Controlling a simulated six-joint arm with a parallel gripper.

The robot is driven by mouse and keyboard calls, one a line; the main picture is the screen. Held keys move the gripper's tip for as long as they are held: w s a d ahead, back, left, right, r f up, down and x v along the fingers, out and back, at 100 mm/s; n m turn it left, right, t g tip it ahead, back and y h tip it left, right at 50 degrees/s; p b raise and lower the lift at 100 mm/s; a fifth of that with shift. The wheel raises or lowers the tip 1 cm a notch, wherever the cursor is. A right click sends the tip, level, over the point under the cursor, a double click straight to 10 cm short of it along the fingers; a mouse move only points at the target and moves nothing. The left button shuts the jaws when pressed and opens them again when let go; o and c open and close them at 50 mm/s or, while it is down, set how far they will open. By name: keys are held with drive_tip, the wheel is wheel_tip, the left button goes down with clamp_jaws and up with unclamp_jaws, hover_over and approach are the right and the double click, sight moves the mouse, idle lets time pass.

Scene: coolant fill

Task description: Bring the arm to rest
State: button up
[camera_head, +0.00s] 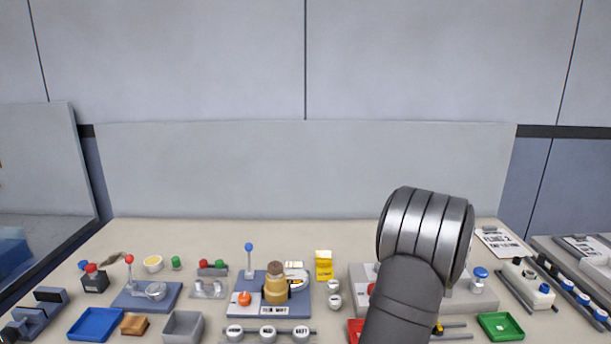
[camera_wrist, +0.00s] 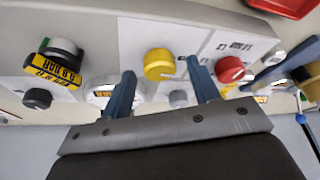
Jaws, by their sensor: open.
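My arm (camera_head: 405,290) rises from the bottom edge right of centre in the head view, over the bench. Its rounded grey metal joint shows, but the gripper itself is hidden there. In the wrist view my gripper (camera_wrist: 164,86) has two blue fingers spread apart, with nothing held between them. The fingers point at a light control panel (camera_wrist: 200,40). A yellow knob (camera_wrist: 158,64) shows between the fingers, and a red knob (camera_wrist: 229,69) just right of the right finger. Whether the fingers touch the panel, I cannot tell.
A black knob with a yellow label (camera_wrist: 60,68) is at the panel's left. On the bench stand a blue tray (camera_head: 96,324), a grey bin (camera_head: 183,327), a brass-coloured container (camera_head: 275,288), a yellow packet (camera_head: 323,265) and a green tray (camera_head: 501,326). Space above the bench is clear.

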drive_tip(key=shift+w+f, duration=0.2)
drive_tip(key=shift+f, duration=0.2)
drive_tip(key=v, duration=1.8)
drive_tip(key=x, duration=1.8)
drive_tip(key=shift+a+f, duration=0.1)
drive_tip(key=m+h, duration=0.1)
drive_tip(key=m, duration=0.2)
drive_tip(key=shift+a+t, duration=0.1)
drive_tip(key=shift+t, duration=0.2)
drive_tip(key=shift+a+m+h, duration=0.1)
drive_tip(key=shift+m+h, duration=0.9)
drive_tip(key=shift+m, duration=1.4)
drive_tip(key=shift+a+m+h, duration=0.1)
drive_tip(key=shift+m+h, duration=0.6)
drive_tip(key=shift+m, duration=1.2)
drive_tip(key=shift+m+g+h, duration=0.6)
drive_tip(key=shift+m+g, duration=0.3)
drive_tip(key=shift+m, duration=1.3)
